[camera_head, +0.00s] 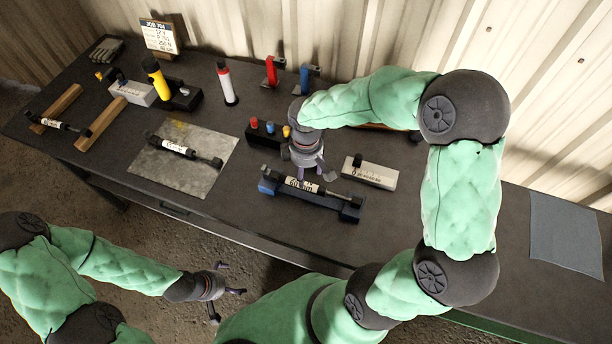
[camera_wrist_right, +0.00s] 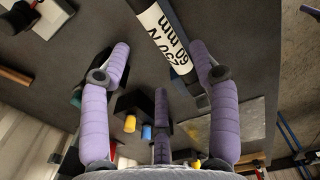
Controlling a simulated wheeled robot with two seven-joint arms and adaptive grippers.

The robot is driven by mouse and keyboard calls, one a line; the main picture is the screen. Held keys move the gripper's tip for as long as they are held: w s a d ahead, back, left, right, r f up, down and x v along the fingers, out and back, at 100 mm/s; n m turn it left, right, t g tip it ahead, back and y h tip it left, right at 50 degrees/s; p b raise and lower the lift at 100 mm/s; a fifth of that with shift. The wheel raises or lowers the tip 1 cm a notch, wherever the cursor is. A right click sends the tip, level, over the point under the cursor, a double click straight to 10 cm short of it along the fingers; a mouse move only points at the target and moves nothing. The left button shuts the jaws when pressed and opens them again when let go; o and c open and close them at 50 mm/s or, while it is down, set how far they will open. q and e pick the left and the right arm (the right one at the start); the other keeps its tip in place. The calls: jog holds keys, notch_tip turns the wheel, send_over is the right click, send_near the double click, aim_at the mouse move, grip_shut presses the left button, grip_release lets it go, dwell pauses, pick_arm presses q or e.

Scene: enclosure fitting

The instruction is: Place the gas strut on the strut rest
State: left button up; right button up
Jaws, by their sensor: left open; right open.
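A gas strut (camera_head: 303,185) with a white label reading 60 mm lies along the blue strut rest (camera_head: 319,202) near the table's front edge. My right gripper (camera_head: 312,174) is open just above and behind this strut; its fingers (camera_wrist_right: 160,70) are spread, and the labelled strut (camera_wrist_right: 168,40) passes beyond them in the right wrist view, not gripped. A second strut (camera_head: 178,149) lies on a grey mat (camera_head: 160,172). A third strut (camera_head: 58,125) lies across two wooden rails (camera_head: 103,122) at the left. My left gripper (camera_head: 225,293) is open and empty, low in front of the table.
A block with coloured buttons (camera_head: 262,138) stands left of my right gripper. A grey labelled block (camera_head: 370,172) stands at its right. Bottles, red and blue upright tools and a job card (camera_head: 160,36) stand along the back. The table's right part is clear up to a blue-grey cloth (camera_head: 565,232).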

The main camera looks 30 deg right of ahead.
aim_at(306, 183)
notch_tip(306, 183, up, 6)
jog(key=shift+f+p, duration=0.1)
jog(key=shift+p, duration=0.35)
